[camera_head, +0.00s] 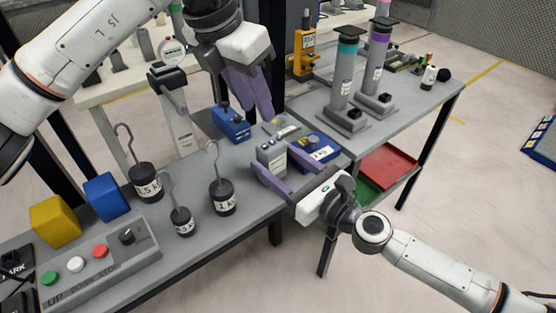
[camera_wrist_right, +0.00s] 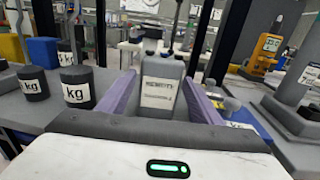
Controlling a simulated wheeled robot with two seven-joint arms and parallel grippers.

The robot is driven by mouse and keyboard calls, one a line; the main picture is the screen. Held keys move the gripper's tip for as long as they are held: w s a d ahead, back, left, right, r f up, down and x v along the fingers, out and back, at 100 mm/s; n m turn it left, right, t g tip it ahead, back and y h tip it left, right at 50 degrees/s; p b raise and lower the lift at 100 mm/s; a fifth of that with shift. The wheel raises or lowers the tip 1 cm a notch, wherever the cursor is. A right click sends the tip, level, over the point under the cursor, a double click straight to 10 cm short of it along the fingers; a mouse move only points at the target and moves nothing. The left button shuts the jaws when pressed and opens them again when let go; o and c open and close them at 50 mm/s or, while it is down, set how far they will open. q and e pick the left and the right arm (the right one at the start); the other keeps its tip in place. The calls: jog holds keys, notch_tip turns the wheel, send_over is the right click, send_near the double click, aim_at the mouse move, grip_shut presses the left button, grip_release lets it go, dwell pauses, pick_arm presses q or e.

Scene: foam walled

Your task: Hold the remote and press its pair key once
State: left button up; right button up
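A grey upright box (camera_head: 271,159) with a pale label stands on the grey table, between the spread fingers of my right gripper (camera_head: 288,174). It also shows in the right wrist view (camera_wrist_right: 161,92); its lettering is blurred, and I cannot tell for sure that it is the remote. No pair key can be made out. My right gripper is open, with its purple fingers on either side of the box and no clear grip on it. My left gripper (camera_head: 258,112) hangs above the table behind the box, fingers pointing down and close together in the picture; its opening cannot be judged.
Black hooked weights (camera_head: 223,197) stand left of the box. Blue boxes (camera_head: 232,125) (camera_head: 316,148) and a small grey device (camera_head: 281,128) lie close by. A button panel (camera_head: 100,262) is front left. Tall cylinders (camera_head: 343,80) stand on the right-hand table.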

jog(key=c, duration=0.7)
pick_arm(q)
jog(key=shift+c, duration=0.8)
pick_arm(e)
jog(key=shift+c, duration=0.8)
pick_arm(q)
grip_shut()
